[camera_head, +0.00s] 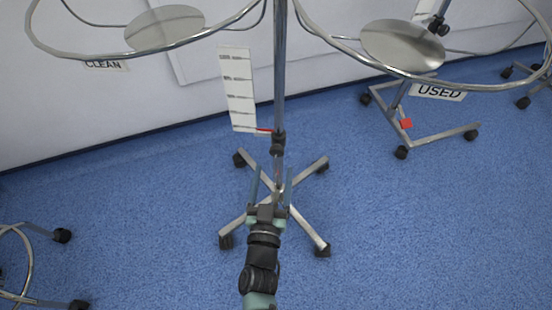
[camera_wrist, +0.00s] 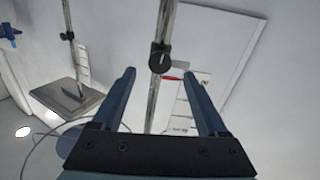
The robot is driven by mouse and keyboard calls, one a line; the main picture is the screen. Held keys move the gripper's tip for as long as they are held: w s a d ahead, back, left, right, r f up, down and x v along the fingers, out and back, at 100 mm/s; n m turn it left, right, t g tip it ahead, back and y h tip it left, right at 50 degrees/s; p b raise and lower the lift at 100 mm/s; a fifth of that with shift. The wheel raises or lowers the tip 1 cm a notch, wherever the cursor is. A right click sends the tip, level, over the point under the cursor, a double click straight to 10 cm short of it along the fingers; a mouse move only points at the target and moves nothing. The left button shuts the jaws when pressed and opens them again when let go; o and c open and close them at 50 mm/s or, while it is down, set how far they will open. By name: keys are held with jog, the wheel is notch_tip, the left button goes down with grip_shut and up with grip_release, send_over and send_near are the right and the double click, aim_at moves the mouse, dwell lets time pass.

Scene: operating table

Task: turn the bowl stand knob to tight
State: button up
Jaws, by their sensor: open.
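The bowl stand's pole (camera_head: 280,70) rises from a cross-shaped wheeled base and carries a dark collar with the knob (camera_head: 278,141). In the wrist view the black round knob (camera_wrist: 160,58) shows a pale, nearly upright line on its face. A red pointer (camera_head: 264,130) sticks out left of the collar towards a white scale card (camera_head: 237,90); its lettering is too small to read. My gripper (camera_head: 272,172) is open and empty, below the knob in the head view. In the wrist view the knob appears between and just beyond the fingertips (camera_wrist: 159,74).
Wire bowl rings with shiny bowls (camera_head: 165,27) (camera_head: 403,43) spread left and right at the top. A second wheeled stand (camera_head: 430,138) with a red tag stands at right, beside a USED sign (camera_head: 438,92).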

aim_at(276, 154)
jog(key=shift+w+d+b, duration=0.2)
jog(key=shift+w+b, duration=0.15)
jog(key=shift+w, duration=1)
jog(key=shift+w+d+b, duration=0.15)
jog(key=shift+w+b, duration=0.2)
jog(key=shift+w, duration=1)
grip_shut()
